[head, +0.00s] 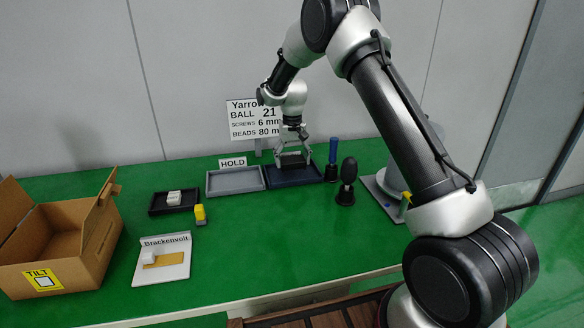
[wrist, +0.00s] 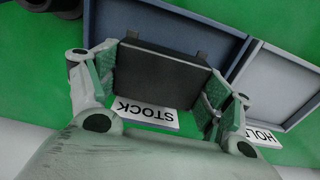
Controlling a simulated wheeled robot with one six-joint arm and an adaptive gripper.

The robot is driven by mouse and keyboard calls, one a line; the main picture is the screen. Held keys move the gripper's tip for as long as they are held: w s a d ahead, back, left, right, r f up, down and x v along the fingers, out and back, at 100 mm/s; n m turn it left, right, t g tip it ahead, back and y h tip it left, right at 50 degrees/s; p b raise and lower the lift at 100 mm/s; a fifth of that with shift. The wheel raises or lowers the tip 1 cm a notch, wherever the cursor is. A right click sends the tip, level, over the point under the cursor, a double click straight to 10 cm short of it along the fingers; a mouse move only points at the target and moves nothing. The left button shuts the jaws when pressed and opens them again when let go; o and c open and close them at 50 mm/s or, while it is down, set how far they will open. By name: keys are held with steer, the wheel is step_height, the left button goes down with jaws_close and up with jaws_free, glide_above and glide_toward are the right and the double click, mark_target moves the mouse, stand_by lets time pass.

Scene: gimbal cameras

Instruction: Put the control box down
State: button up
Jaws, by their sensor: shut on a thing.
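My gripper (head: 293,155) is shut on the control box, a flat black box (wrist: 160,75), with one finger pad against each side in the wrist view. In the head view the box (head: 292,160) is at the back part of the dark blue tray (head: 295,181). The tray also shows in the wrist view (wrist: 205,22), with a STOCK label (wrist: 146,111) at its edge. I cannot tell whether the box touches the tray floor. In the head view the STOCK label cannot be made out.
A grey tray (head: 235,190) with a HOLD sign (head: 233,162) adjoins on the left. Dark upright tools (head: 347,180) stand close on the right. A small black tray (head: 158,209), a yellow block (head: 200,215), a white Brackenvolt stand (head: 175,272) and an open carton (head: 60,245) are further left.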

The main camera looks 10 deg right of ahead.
mark_target(292, 159)
steer(key=shift+f, duration=1.5)
steer(key=shift+f, duration=0.1)
steer(key=o, duration=1.1)
steer(key=shift+c, duration=0.2)
